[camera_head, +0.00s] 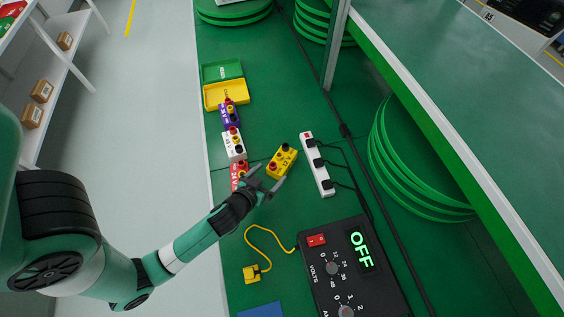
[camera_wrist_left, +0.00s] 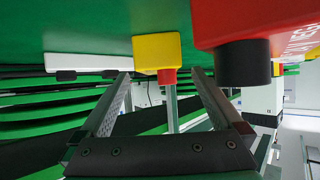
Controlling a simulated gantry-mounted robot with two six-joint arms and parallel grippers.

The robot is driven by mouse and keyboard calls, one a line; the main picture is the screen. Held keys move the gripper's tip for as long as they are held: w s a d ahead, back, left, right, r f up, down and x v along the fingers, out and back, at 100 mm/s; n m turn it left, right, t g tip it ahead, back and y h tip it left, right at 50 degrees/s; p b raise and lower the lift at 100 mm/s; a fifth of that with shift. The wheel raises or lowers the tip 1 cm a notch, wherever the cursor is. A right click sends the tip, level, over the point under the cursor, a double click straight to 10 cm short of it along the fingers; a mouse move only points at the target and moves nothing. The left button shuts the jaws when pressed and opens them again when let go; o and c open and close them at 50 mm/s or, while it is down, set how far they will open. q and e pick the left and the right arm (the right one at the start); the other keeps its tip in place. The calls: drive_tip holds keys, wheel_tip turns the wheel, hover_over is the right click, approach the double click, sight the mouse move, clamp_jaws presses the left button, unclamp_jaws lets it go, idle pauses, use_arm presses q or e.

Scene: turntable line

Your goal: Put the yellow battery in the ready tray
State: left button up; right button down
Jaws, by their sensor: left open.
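The yellow battery (camera_head: 284,157) stands on the green table in the head view, marked 12 V, with red and black terminals. It also shows in the left wrist view (camera_wrist_left: 152,48), beyond my fingertips. My left gripper (camera_head: 269,176) is open and empty, close to the near side of the yellow battery; I cannot tell whether it touches. Its two fingers spread apart in the left wrist view (camera_wrist_left: 160,76). A green tray (camera_head: 222,71) and a yellow tray (camera_head: 210,98) lie at the back left; their labels are too small to read. My right gripper is not in view.
A red battery (camera_head: 237,170) stands just left of my gripper, with a white battery (camera_head: 230,150) and a purple battery (camera_head: 231,117) in line behind. A white power strip (camera_head: 317,166) lies to the right. A black power supply (camera_head: 338,252) reading OFF stands nearer.

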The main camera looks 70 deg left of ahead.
sight(274, 170)
use_arm(q)
drive_tip(key=x, duration=0.4)
drive_tip(key=shift+w+b, duration=0.1)
drive_tip(key=shift+b, duration=0.2)
drive_tip(key=b+x, duration=0.1)
drive_tip(key=x, duration=0.4)
drive_tip(key=shift+w+r+b, duration=0.1)
drive_tip(key=shift+w+b, duration=0.05)
drive_tip(key=shift+b, duration=0.25)
clamp_jaws()
drive_tip(key=shift+r, duration=0.15)
